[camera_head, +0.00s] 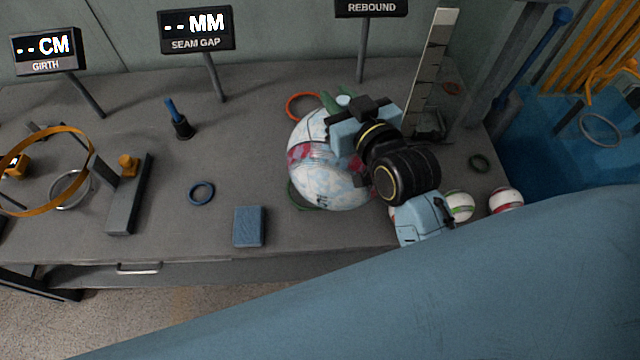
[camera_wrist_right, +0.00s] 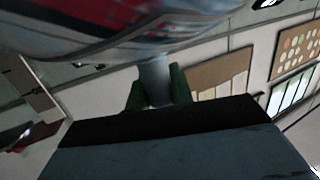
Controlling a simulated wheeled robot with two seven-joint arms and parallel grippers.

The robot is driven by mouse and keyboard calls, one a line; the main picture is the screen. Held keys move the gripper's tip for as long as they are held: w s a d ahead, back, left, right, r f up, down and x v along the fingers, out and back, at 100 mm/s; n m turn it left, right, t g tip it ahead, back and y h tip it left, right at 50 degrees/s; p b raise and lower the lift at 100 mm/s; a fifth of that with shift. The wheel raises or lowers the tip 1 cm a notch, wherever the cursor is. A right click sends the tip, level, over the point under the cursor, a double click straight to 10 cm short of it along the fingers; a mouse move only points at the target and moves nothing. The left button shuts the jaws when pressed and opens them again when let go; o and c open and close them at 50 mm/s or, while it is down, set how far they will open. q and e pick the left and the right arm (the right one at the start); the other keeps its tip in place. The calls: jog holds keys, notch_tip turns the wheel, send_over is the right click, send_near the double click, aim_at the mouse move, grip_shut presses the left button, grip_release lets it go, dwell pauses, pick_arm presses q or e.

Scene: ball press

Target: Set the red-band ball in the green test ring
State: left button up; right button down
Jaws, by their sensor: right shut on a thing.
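A large white ball with a red band (camera_head: 335,180) is at the middle of the grey table; it fills the top of the right wrist view (camera_wrist_right: 130,28). My right gripper (camera_head: 337,108) is at its upper side, with green fingertips shut on a pale stub (camera_wrist_right: 155,82) that appears joined to the ball. A green ring (camera_head: 294,196) shows as a thin edge at the ball's lower left; the ball hides most of it. I cannot tell whether the ball touches the ring. My left gripper is out of view.
Smaller balls, one green-banded (camera_head: 460,206) and one red-banded (camera_head: 505,200), sit at right. A marked upright scale (camera_head: 431,75) stands behind my wrist.

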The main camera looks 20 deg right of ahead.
aim_at(313, 122)
jog(key=w+a+r+n+y, duration=0.1)
jog(key=a+r+y, duration=0.1)
jog(key=w+a+r+n+g+y, duration=0.1)
jog(key=w+a+r+n+y, duration=0.1)
jog(key=shift+w+a+n+y, duration=0.1)
jog(key=shift+a+n+y, duration=0.2)
jog(key=shift+n+g+y, duration=0.4)
jog(key=shift+n+y, duration=0.2)
jog(key=shift+y, duration=0.2)
jog(key=f, duration=0.3)
jog(key=f+b, duration=0.1)
jog(key=f, duration=0.2)
jog(key=a+f, duration=0.1)
jog(key=f, duration=0.2)
jog(key=shift+w+a+f+b, duration=0.1)
jog(key=shift+w+f+b, duration=0.15)
jog(key=shift+f+b, duration=0.1)
jog(key=shift+f, duration=0.15)
jog(key=c, duration=1.2)
grip_release()
jog(key=shift+f, duration=0.1)
jog(key=shift+c, duration=0.2)
jog(key=shift+r, duration=0.35)
jog(key=v, duration=1.2)
